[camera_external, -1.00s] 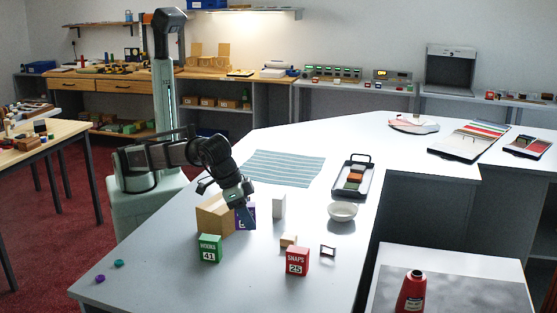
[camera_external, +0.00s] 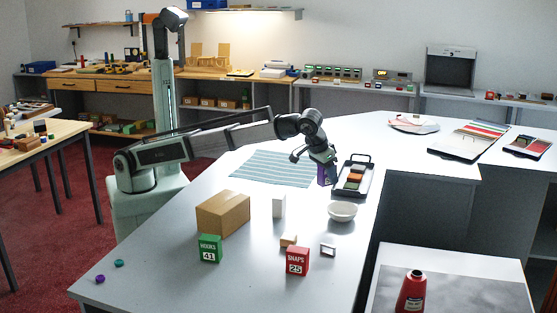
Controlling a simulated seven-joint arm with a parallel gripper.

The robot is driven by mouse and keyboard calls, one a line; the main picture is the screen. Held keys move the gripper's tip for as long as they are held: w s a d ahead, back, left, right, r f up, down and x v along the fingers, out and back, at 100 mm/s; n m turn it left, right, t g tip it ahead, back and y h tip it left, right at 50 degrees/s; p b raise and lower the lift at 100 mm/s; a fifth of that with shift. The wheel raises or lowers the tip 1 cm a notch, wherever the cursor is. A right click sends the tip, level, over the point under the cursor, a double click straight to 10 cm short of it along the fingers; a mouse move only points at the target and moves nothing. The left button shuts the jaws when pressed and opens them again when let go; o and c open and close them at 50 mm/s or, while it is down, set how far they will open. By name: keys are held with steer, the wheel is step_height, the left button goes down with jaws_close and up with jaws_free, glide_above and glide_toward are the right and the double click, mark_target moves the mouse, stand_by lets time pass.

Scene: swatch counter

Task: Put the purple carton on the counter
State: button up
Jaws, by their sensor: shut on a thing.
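My gripper (camera_external: 326,170) is shut on the purple carton (camera_external: 321,175), near the left edge of the black tray. The fingers hide part of the carton. I cannot tell whether the carton touches the counter or is held just above it. The grey-white counter (camera_external: 190,278) runs under the scene from the front left to the back right.
The black tray (camera_external: 344,192) holds several coloured blocks, right beside my gripper. A white bowl (camera_external: 342,211), white block (camera_external: 279,206), cardboard box (camera_external: 223,213), green carton (camera_external: 210,248) and red carton (camera_external: 297,260) stand nearer. A striped cloth (camera_external: 272,168) lies left. Counter right of the tray is clear.

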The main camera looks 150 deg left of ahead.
steer(key=shift+s+a+n+g+h, duration=0.55)
steer(key=shift+s+a+n, duration=1.65)
steer(key=shift+s+a, duration=6.75)
steer(key=shift+s+a+n+g+h, duration=0.1)
steer(key=shift+s+a+n+g, duration=1.55)
steer(key=shift+s+a, duration=7.25)
steer(key=shift+n+t, duration=0.55)
steer(key=shift+t, duration=0.05)
steer(key=shift+w+a+f, duration=0.35)
steer(key=shift+w+f, duration=0.05)
steer(key=shift+f, duration=1.05)
steer(key=shift+w+a+f, duration=0.35)
steer(key=shift+a+f, duration=0.05)
steer(key=shift+f, duration=1)
steer(key=shift+w+a+f, duration=0.35)
steer(key=shift+w+f, duration=0.05)
steer(key=shift+f, duration=1.05)
steer(key=shift+f, duration=0.15)
steer(key=o, duration=1.2)
steer(key=v, duration=1.2)
